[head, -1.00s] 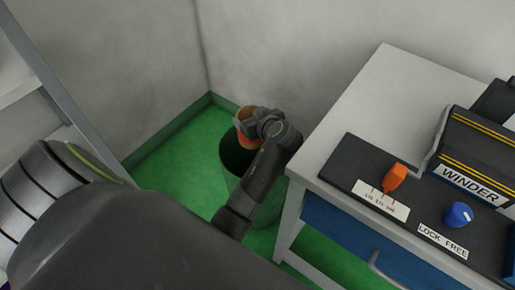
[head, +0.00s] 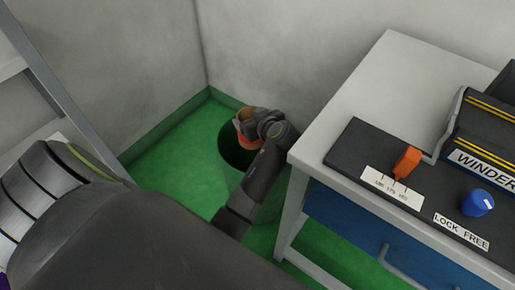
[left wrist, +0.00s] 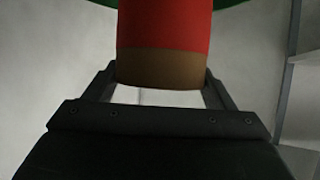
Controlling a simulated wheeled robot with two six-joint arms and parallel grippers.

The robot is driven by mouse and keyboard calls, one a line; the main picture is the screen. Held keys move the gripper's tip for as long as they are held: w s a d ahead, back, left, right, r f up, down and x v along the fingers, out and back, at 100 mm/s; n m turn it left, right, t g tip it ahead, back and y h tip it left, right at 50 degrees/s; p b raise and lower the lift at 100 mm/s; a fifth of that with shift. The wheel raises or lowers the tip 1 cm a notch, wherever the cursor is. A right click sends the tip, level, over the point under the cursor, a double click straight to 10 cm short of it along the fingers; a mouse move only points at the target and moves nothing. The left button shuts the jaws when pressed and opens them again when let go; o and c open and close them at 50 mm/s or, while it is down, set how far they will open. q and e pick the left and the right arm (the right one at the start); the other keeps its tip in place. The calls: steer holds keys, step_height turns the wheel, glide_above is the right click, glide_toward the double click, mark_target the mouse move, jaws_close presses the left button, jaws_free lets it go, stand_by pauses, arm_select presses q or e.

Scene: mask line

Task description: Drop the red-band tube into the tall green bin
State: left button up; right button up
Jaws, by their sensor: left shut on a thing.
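The red-band tube (head: 244,135) shows a brown end and an orange-red band above the tall green bin (head: 234,165). My left gripper (head: 250,128) is shut on the tube, over the far part of the bin's dark mouth. In the left wrist view the tube (left wrist: 164,35) sits between the two fingers of the gripper (left wrist: 162,80), with its red band at the top and brown end nearest the camera. The arm hides part of the bin's right side. How far the tube reaches into the mouth is not clear. My right gripper is not in view.
A white-topped bench (head: 375,85) stands close to the right of the bin, carrying a winder (head: 470,150) with an orange lever (head: 407,162) and a blue knob (head: 478,203). A grey shelf frame (head: 55,85) is at the left. Walls meet behind the bin. Green floor (head: 185,150) is open to its left.

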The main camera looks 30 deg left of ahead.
arm_select(q)
steer(key=o, duration=1.3)
steer(key=shift+r, duration=0.1)
steer(key=shift+r, duration=0.3)
step_height(320, 180, up, 9)
steer(key=p, duration=0.2)
steer(key=shift+r+p, duration=0.15)
steer(key=shift+p, duration=0.15)
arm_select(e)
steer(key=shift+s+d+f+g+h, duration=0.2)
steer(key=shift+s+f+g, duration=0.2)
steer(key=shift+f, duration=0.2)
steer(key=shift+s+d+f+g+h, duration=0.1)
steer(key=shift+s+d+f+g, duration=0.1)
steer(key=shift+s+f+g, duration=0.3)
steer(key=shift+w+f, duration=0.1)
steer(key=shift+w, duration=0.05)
